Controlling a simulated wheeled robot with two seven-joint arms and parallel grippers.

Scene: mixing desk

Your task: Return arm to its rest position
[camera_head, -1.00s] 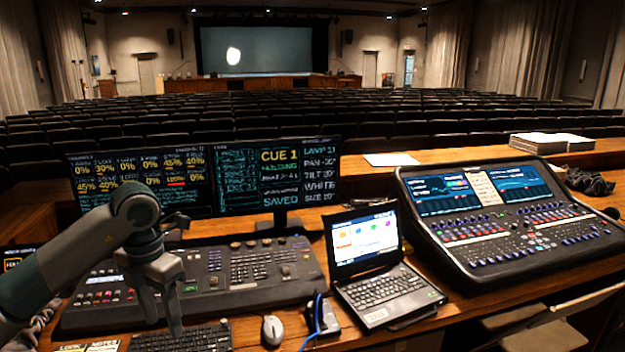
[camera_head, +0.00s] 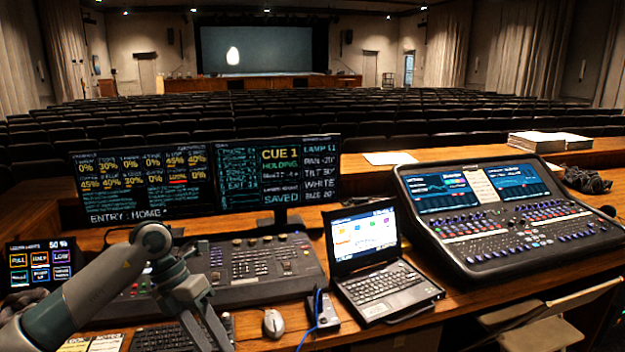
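My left arm comes in from the lower left, and its gripper (camera_head: 207,330) hangs above the front edge of the lighting console and the black keyboard. Two fingers point down and look parted, with nothing visible between them. The fingertips are near the bottom of the picture. The lighting console (camera_head: 262,262) lies behind the gripper, and the arm hides part of its left side. The keyboard (camera_head: 150,338) is partly covered by the fingers. My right gripper is not in view.
Two monitors (camera_head: 272,178) stand behind the console; the right one reads CUE 1, HOLDING, SAVED. A small touch panel (camera_head: 42,262) is at left. A mouse (camera_head: 273,323), a laptop (camera_head: 372,290) and a sound mixer (camera_head: 500,225) are to the right. A chair (camera_head: 535,325) is at lower right.

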